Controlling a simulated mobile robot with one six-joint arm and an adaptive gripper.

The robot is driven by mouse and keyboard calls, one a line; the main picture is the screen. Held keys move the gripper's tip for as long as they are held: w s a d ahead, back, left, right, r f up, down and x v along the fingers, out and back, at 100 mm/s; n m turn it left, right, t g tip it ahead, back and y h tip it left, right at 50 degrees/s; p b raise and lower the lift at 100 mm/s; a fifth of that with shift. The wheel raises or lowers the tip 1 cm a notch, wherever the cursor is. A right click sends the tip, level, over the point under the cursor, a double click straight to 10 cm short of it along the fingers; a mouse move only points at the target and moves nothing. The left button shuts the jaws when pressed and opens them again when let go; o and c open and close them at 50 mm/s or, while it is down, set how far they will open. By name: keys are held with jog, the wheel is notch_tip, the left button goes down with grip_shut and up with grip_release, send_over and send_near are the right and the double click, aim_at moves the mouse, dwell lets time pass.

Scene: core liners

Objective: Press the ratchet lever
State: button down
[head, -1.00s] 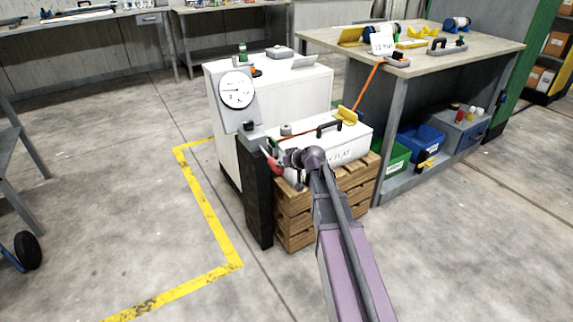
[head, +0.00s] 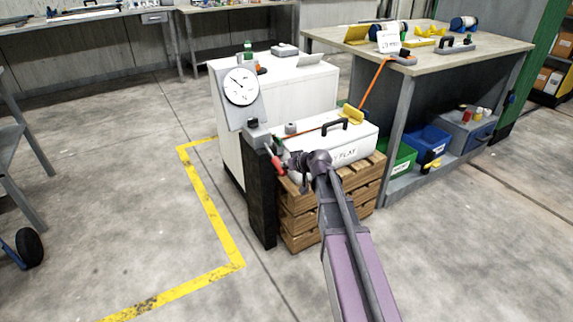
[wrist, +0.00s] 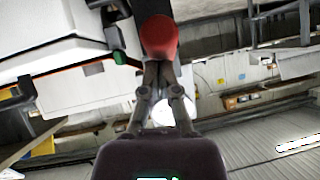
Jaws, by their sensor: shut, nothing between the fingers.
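The ratchet lever (head: 280,166) has a red grip and sits on top of a dark post, left of a white box on wooden crates. It slants down to the right in the head view. In the wrist view its red end (wrist: 158,40) is large, right in front of my fingertips, with a dark part behind it. My gripper (wrist: 158,68) is shut and empty. In the head view my gripper (head: 286,160) is beside the red grip, partly hidden by my wrist. I cannot tell whether the fingertips touch it.
A round dial gauge (head: 241,87) stands above the post. The white box (head: 352,146) with a black handle sits on wooden crates (head: 300,222) under my arm. A white cabinet (head: 300,90) is behind, a workbench (head: 460,60) at right. The floor at left is open.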

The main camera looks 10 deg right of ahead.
jog(key=w+r+p+v, duration=0.1)
jog(key=p+v, duration=0.7)
jog(key=v, duration=0.5)
jog(key=shift+r, duration=0.25)
jog(key=shift+w+d, duration=0.1)
jog(key=shift+d, duration=0.05)
dwell(0.5)
jog(key=s+a+f+m+g+h, duration=0.25)
jog(key=s+f+g, duration=0.2)
jog(key=s, duration=0.55)
jog(key=s+a+f+m+g+h, duration=0.1)
jog(key=s+a+f+g+h, duration=0.2)
jog(key=s+g, duration=0.5)
notch_tip(320, 180, up, 28)
jog(key=s+d+t+p, duration=0.1)
jog(key=t+p, duration=0.1)
jog(key=p, duration=2.7)
jog(key=shift+s, duration=0.2)
jog(key=shift+w+d+f+t, duration=0.1)
jog(key=shift+d+f+t, duration=0.05)
jog(key=shift+t, duration=0.1)
